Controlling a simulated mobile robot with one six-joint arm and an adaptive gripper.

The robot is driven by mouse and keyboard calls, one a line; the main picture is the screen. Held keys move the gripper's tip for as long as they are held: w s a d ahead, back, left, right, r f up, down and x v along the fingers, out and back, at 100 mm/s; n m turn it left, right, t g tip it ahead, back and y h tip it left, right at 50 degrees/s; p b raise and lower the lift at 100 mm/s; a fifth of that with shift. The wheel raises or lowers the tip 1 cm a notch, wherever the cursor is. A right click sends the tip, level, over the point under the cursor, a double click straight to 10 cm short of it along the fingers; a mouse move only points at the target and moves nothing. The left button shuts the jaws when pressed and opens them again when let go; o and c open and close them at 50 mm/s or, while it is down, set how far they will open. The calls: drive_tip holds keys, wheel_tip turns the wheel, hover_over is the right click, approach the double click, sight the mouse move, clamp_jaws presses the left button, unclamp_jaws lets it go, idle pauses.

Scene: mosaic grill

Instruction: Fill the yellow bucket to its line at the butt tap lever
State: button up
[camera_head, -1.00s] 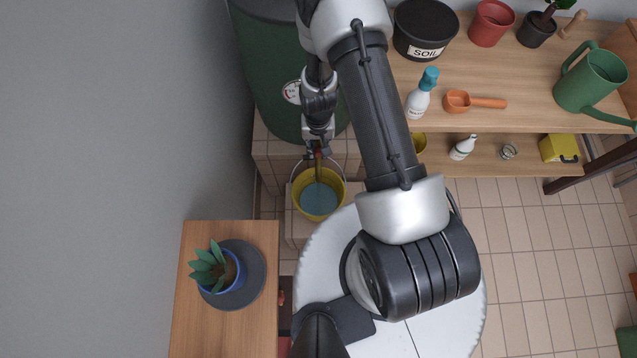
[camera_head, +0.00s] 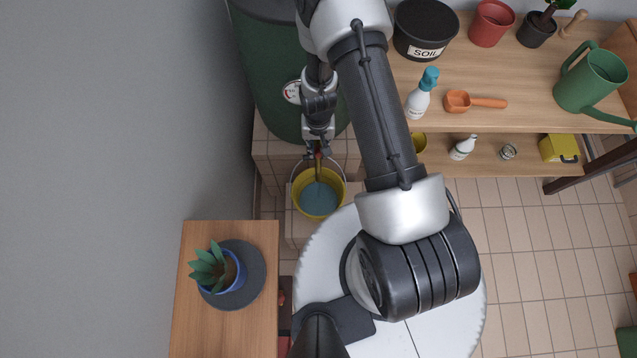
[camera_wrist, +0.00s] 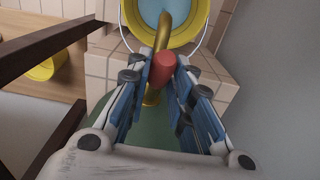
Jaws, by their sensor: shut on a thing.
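The yellow bucket (camera_head: 319,193) stands upright on a tiled ledge below the green water butt (camera_head: 272,85), with blue-grey water in it. I cannot make out its fill line. The bucket (camera_wrist: 196,38) also shows at the top of the wrist view, under the brass tap spout (camera_wrist: 171,17). My gripper (camera_head: 318,152) is at the tap above the bucket's far rim. In the wrist view my gripper (camera_wrist: 165,82) has its fingers closed around the red tap lever (camera_wrist: 163,68). The arm hides part of the butt.
A wooden bench (camera_head: 520,75) at the right holds a soil tub (camera_head: 425,30), a spray bottle (camera_head: 421,95), an orange scoop (camera_head: 472,102) and a green watering can (camera_head: 592,80). A small table (camera_head: 195,325) with a potted plant (camera_head: 215,268) stands at the lower left.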

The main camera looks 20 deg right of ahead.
drive_tip(key=shift+s+f, duration=0.15)
drive_tip(key=shift+s, duration=0.1)
wheel_tip(320, 180, down, 4)
drive_tip(key=b, duration=0.3)
drive_tip(key=shift+w, duration=0.15)
drive_tip(key=o, duration=0.4)
drive_tip(key=shift+f+b, duration=0.1)
drive_tip(key=shift+b, duration=0.25)
drive_tip(key=o, duration=0.5)
drive_tip(key=shift+r, duration=0.2)
drive_tip(key=shift+r+p, duration=2.5)
drive_tip(key=shift+r, duration=1)
